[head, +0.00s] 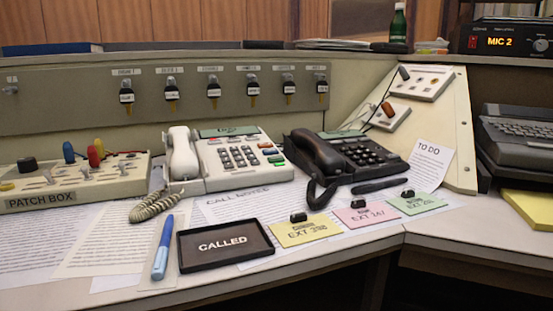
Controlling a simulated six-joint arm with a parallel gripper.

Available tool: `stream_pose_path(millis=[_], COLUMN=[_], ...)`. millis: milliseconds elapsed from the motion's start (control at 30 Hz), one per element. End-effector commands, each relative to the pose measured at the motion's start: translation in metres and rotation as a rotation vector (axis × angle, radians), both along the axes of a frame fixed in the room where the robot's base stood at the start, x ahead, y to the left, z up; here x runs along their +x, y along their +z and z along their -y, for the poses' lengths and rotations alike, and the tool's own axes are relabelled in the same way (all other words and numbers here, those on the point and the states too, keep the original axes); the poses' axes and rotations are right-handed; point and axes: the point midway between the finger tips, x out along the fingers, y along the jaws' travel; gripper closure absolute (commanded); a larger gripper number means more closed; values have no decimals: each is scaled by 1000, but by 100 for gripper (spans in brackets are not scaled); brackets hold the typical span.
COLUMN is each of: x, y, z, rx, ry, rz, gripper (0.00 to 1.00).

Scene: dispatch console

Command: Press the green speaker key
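A white desk telephone (214,176) stands on the console desk, its handset (183,153) resting on the left side of it. Its number keys are dark. A column of small coloured keys runs down its right side, and a green key (276,158) is at the lower end of that column. The key labels are too small to read. Nothing covers the keys. My gripper is not in view.
A black telephone (358,155) stands to the right, its handset toward the white one. The patch box (75,183) is at left, with a coiled cord (152,207) beside it. A black CALLED tray (224,244), blue pen (162,248) and coloured cards (307,230) lie in front.

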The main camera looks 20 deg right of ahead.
Motion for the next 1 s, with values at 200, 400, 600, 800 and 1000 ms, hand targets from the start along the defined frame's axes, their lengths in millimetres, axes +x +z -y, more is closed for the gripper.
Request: stream_pose_path(millis=[200, 400, 600, 800, 1000], x=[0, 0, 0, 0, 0], y=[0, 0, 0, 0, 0], z=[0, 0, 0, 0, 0], rx=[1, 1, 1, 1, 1], ry=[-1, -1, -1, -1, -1], rz=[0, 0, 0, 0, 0], gripper=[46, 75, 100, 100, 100])
